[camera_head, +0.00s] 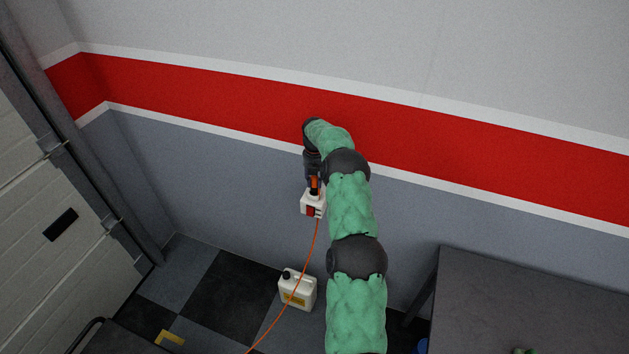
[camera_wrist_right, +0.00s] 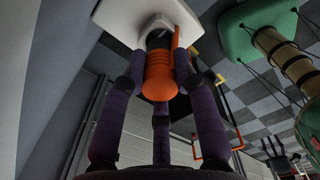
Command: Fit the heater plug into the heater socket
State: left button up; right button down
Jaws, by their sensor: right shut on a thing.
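The heater socket is a white box (camera_head: 307,205) with a red part on its front, low against the grey wall in the head view. In the right wrist view its white face (camera_wrist_right: 125,20) and round collar fill the top. The heater plug (camera_head: 315,185) is orange and stands upright at the top of the box. In the wrist view the orange ribbed plug (camera_wrist_right: 160,82) has a dark end at the collar; I cannot tell how deep it sits. My right gripper (camera_wrist_right: 160,60) is shut on the plug, its purple fingers around it. My left gripper is not seen in the head view.
An orange cord (camera_head: 308,262) hangs from the box area to the floor. A white jerrycan (camera_head: 297,290) stands below on the checkered floor. A dark table (camera_head: 540,305) is at lower right, and a shutter door (camera_head: 50,200) at left. The wall left of the box is clear.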

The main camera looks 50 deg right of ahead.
aim_at(315, 186)
jog(key=shift+f+b, duration=1.05)
jog(key=shift+f, duration=0.65)
jog(key=c, duration=0.9)
grip_release()
notch_tip(315, 186, up, 12)
dwell(0.4)
